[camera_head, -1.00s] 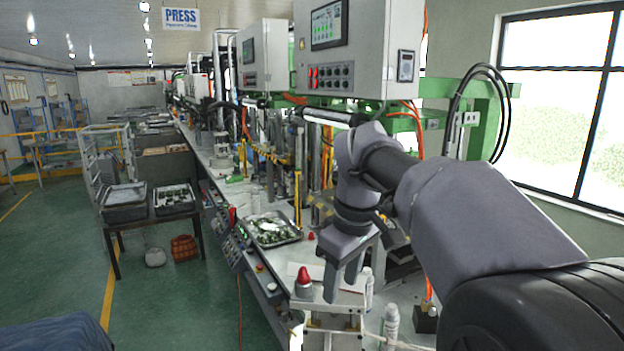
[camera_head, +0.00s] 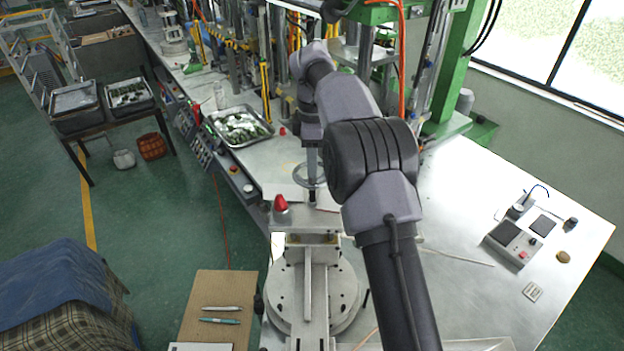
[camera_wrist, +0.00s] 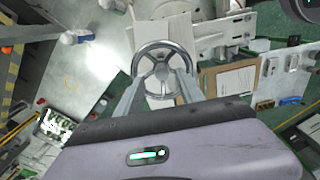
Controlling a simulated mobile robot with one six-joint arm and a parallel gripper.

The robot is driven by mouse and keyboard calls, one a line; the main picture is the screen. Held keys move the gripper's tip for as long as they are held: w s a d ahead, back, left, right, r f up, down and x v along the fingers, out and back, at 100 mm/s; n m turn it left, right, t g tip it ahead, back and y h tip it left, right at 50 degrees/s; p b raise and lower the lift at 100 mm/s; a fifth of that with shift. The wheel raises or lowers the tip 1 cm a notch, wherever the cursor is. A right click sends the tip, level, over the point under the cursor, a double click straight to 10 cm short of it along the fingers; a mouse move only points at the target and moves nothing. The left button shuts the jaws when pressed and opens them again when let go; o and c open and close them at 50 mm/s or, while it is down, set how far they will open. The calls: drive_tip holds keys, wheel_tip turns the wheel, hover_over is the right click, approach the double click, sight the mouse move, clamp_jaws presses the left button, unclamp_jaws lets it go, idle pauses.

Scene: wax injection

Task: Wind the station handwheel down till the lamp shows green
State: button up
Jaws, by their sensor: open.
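The handwheel (camera_head: 301,178) is a silver ring on the station at the near end of the bench, partly hidden behind my arm. In the wrist view the spoked wheel (camera_wrist: 165,45) faces the camera, with its hub in the middle. My gripper (camera_wrist: 160,90) is open, one finger toward each side of the wheel's lower part; I cannot tell whether they touch it. In the head view my gripper (camera_head: 311,190) points down at the wheel. The lamp (camera_head: 281,203) is a red dome on a grey base, left of the wheel and nearer; no green shows on it.
A metal tray (camera_head: 240,127) of green parts lies on the bench behind. A round plate (camera_head: 343,290) stands in front. A board (camera_head: 205,320) with pens lies at lower left. The bench (camera_head: 460,240) at right has free room around a small device (camera_head: 512,240).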

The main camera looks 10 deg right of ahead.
drive_tip(key=shift+s+f, duration=0.2)
drive_tip(key=shift+f, duration=0.4)
drive_tip(key=shift+s+f, duration=0.15)
drive_tip(key=shift+f, duration=0.45)
drive_tip(key=shift+w+f, duration=0.25)
drive_tip(key=shift+f, duration=0.35)
drive_tip(key=shift+s+r, duration=0.1)
drive_tip(key=shift+c, duration=0.3)
drive_tip(key=c, duration=0.3)
clamp_jaws()
